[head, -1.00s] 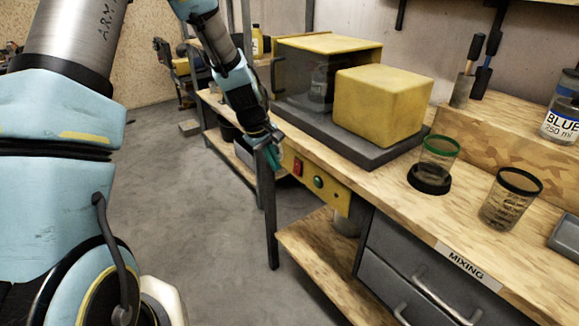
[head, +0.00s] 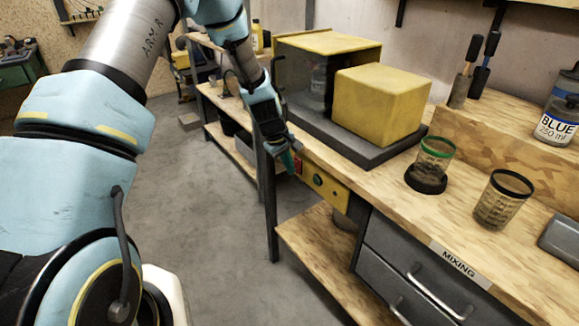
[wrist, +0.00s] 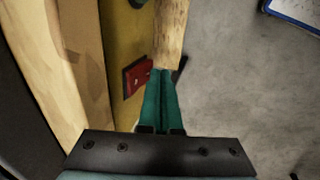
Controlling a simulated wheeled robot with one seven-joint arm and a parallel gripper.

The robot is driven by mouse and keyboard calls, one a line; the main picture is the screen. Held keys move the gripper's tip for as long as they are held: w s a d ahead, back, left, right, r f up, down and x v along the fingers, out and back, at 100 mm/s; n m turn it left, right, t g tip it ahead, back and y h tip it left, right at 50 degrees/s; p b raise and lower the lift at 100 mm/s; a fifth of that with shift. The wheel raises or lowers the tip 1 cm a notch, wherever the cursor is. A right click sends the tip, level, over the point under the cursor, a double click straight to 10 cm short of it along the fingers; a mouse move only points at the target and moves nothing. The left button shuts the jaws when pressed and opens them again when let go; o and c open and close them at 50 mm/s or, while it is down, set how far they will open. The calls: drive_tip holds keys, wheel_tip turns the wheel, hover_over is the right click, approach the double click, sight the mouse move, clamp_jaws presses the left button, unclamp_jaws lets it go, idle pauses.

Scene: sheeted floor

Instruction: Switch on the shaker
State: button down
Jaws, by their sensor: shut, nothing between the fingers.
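The shaker has a yellow block (head: 382,104) and a dark see-through cabinet (head: 302,82) on a grey base (head: 345,143) on the bench. Below it, a yellow panel (head: 335,192) on the bench front carries a red switch (head: 298,168) and a round green button (head: 318,180). My gripper (head: 291,163) is shut and empty, its teal fingers beside the red switch and partly covering it. In the wrist view, the fingertips (wrist: 163,75) are just right of the red switch (wrist: 136,77). I cannot tell whether they touch.
A dark table leg (head: 268,205) and lower shelf (head: 320,255) lie below.

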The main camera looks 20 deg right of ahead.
drive_tip(key=shift+d+f, duration=0.1)
drive_tip(key=shift+d, duration=0.2)
drive_tip(key=shift+r+p, duration=0.35)
drive_tip(key=shift+r, duration=0.45)
